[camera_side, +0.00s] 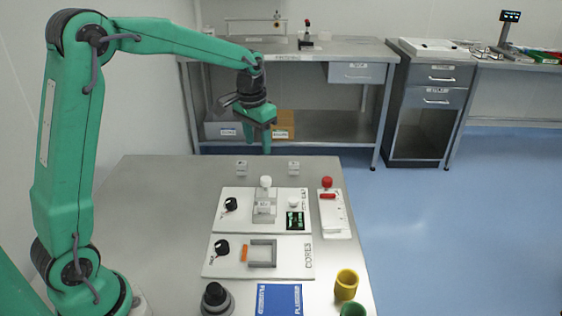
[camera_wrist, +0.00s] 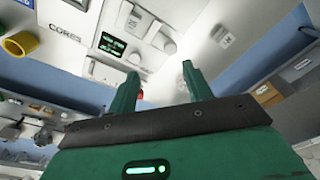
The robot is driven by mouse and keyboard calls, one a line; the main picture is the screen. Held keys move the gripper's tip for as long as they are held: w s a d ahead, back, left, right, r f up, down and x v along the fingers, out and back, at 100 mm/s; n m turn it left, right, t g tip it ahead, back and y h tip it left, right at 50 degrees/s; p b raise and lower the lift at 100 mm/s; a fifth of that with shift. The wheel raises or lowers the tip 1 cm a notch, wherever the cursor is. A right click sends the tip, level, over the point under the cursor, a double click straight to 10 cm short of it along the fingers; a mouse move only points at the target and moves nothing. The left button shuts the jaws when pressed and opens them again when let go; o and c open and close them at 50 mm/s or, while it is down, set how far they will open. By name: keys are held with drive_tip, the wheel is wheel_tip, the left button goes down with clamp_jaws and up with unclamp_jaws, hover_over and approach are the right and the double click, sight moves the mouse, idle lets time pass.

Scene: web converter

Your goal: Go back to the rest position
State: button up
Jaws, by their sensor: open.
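My gripper (camera_side: 262,146) hangs from the green arm above the far part of the grey table (camera_side: 150,200), fingers pointing down. In the wrist view its two green fingers (camera_wrist: 160,70) stand apart with nothing between them. Below and nearer in the side view is a white panel with a grey fixture (camera_side: 264,208), a white knob and a small green-lit screen (camera_side: 295,220). In front of it lies a second white panel marked CORES (camera_side: 295,262), with a square grey frame and an orange piece. Neither panel appears touched by my gripper.
A white strip with red parts (camera_side: 334,215) lies on the right. A yellow cup (camera_side: 346,284), green cup (camera_side: 353,310), blue sheet (camera_side: 278,300) and black knob unit (camera_side: 216,298) line the near edge. A bench (camera_side: 300,48) with boxes on its lower shelf stands behind.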

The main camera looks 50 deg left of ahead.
drive_tip(key=s+d+r+t, duration=0.1)
drive_tip(key=s+d+r, duration=0.1)
drive_tip(key=s+r, duration=0.3)
drive_tip(key=s+d+r+t, duration=0.1)
drive_tip(key=s+d+r, duration=0.1)
drive_tip(key=s, duration=0.5)
drive_tip(key=s+d+f+t, duration=0.1)
drive_tip(key=s+d+t, duration=0.1)
drive_tip(key=s, duration=1.1)
drive_tip(key=shift+d, duration=0.5)
